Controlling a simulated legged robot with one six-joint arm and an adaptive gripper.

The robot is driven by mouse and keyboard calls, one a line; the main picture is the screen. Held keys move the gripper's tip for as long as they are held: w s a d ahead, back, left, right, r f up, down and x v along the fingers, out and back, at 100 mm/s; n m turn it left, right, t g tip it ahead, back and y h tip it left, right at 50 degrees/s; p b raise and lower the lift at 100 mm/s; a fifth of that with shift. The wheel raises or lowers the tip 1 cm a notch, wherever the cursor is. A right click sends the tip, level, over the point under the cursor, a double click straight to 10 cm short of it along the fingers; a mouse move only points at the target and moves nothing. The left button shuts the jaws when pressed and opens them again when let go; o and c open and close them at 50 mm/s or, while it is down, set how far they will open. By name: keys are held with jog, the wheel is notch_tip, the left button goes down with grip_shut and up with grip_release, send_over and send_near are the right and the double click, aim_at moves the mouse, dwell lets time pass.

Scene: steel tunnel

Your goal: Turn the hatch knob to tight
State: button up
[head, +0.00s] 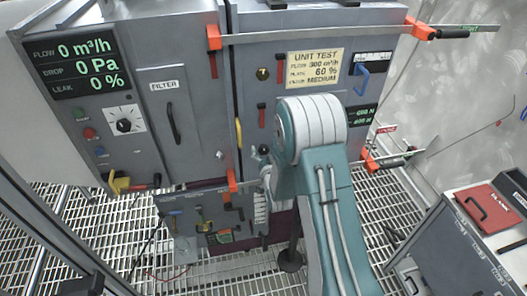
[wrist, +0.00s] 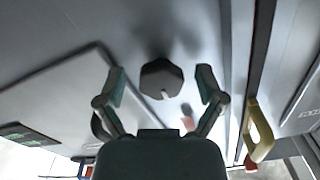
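The hatch knob (wrist: 162,76) is a dark, many-sided knob with a short white mark on its lower edge, on a grey panel in the wrist view. My gripper (wrist: 161,88) is open, one finger to the left of the knob and one to the right. Gaps show between the fingers and the knob, and I see no contact. I cannot tell how far the fingertips are from the panel. In the head view my teal arm reaches to the cabinet front and hides the knob and most of my gripper. No label for tight is readable.
A yellow handle (wrist: 259,133) stands out at right in the wrist view. In the head view, a filter door (head: 174,115), a flow display (head: 75,63) and a unit test plate (head: 314,68) are on the cabinet. Orange-ended bars (head: 330,37) cross its front. A grey case (head: 465,240) stands at right.

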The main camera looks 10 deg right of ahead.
jog(key=shift+s, duration=0.1)
jog(key=s, duration=1.1)
jog(key=shift+s, duration=0.4)
jog(key=shift+w, duration=0.1)
notch_tip(320, 180, up, 12)
jog(key=s+n+g, duration=0.2)
jog(key=s+g, duration=0.1)
jog(key=g, duration=0.3)
jog(key=s+r+g, duration=0.3)
jog(key=s+r, duration=0.1)
jog(key=s, duration=0.7)
jog(key=s+r+n+g, duration=0.1)
jog(key=s+r+g, duration=0.2)
jog(key=s, duration=0.7)
jog(key=shift+s+r+n, duration=0.3)
jog(key=shift+s+r, duration=0.05)
jog(key=shift+r, duration=0.5)
